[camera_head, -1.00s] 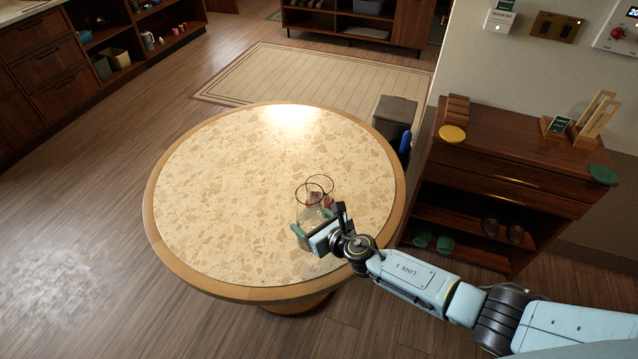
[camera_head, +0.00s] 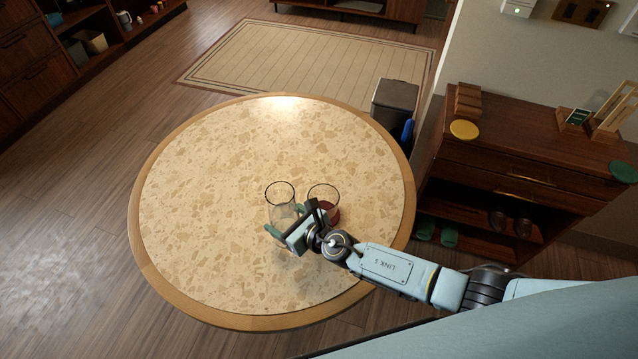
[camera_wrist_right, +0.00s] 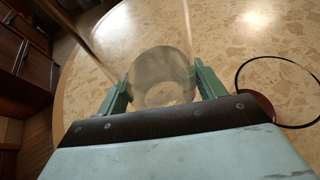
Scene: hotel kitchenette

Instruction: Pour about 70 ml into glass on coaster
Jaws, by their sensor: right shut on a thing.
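My right gripper (camera_head: 287,221) is shut on a clear glass (camera_head: 281,196), which looks about upright over the round table (camera_head: 220,180). The held glass (camera_wrist_right: 162,82) sits between the green fingers in the right wrist view. I cannot tell whether it touches the table or how much is in it. A second glass (camera_head: 324,192) with a dark rim stands just to its right, apart from it. A dark red patch shows at its bottom; I cannot tell whether this is coaster or liquid. My gripper partly hides both glasses. My left gripper is not in view.
The rest of the tabletop is clear. A grey bin (camera_head: 396,98) stands behind the table's right edge.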

